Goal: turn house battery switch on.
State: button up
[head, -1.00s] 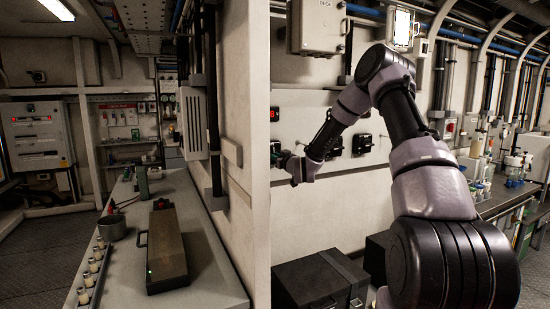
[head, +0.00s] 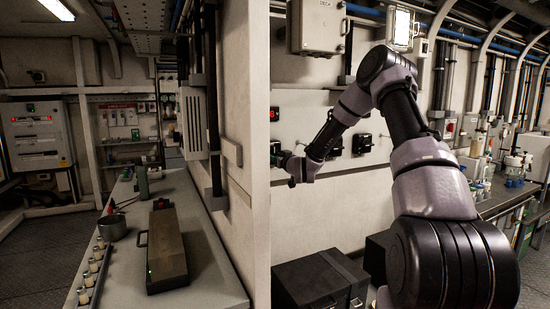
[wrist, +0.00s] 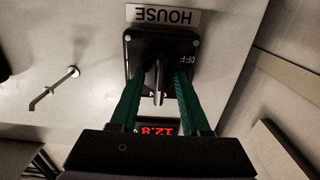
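The house battery switch (wrist: 133,47) shows in the wrist view as a black plate on the pale wall panel. A HOUSE label (wrist: 163,16) is beside it, upside down in this picture, and OFF is printed near the plate's right side. Its grey handle (wrist: 159,84) sticks out toward the camera. My gripper (wrist: 162,76) has its two green fingers apart, one on each side of the handle, with visible gaps; contact at the tips cannot be told.
A red display (wrist: 157,131) reading 12.8 lies beyond the fingers. A thin metal hook (wrist: 55,88) sticks out at the left. Other black switches (head: 361,144) are on the panel right of my gripper. A pale wall edge (head: 256,180) stands close left. Black cases (head: 318,282) stand below.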

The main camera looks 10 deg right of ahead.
jog(key=shift+s, duration=0.1)
jog(key=v, duration=1)
jog(key=shift+s, duration=0.3)
jog(key=shift+d+r, duration=0.1)
